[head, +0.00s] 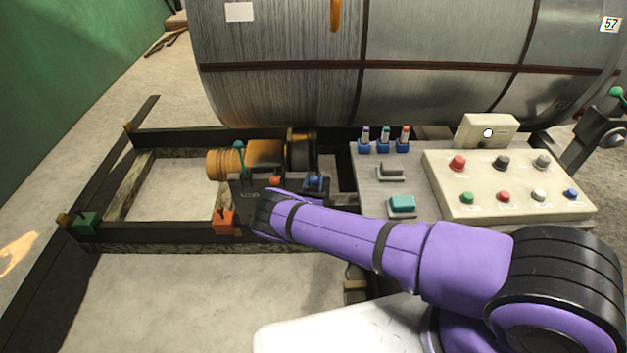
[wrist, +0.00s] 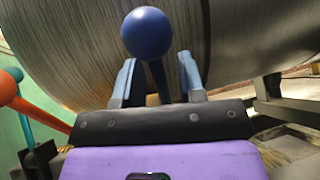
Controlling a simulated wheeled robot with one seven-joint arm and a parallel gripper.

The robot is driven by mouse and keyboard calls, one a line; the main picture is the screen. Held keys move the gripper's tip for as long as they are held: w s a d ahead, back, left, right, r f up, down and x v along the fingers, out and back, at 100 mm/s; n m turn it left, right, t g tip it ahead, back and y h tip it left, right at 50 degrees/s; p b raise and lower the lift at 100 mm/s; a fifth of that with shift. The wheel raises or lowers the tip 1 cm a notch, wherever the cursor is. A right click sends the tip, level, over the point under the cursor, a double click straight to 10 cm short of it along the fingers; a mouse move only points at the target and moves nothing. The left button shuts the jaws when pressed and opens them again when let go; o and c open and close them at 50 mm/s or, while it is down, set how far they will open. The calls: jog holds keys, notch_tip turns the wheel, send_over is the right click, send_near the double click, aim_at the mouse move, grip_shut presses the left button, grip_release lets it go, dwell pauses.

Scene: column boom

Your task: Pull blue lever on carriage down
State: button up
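The blue lever has a round blue ball knob (wrist: 147,33) on a dark rod in the wrist view. The rod stands between the two blue fingers of my gripper (wrist: 160,80), and the ball sits above the fingertips. The fingers are apart, with a gap on each side of the rod. In the head view, a small blue patch (head: 315,181) shows at the carriage (head: 245,190), by the end of my purple arm. I cannot separate the lever from my fingers there. The lever's base is hidden behind my gripper.
An orange lever (wrist: 8,88) and a teal lever (wrist: 30,125) stand left of my gripper. A large banded cylinder (head: 400,70) fills the background. A control panel (head: 510,185) with several buttons lies to the right. Dark rails (head: 180,235) run left; bare floor lies in front.

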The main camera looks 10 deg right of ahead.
jog(key=v, duration=1)
jog(key=shift+s+f, duration=0.25)
jog(key=shift+f, duration=0.05)
jog(key=shift+a, duration=0.15)
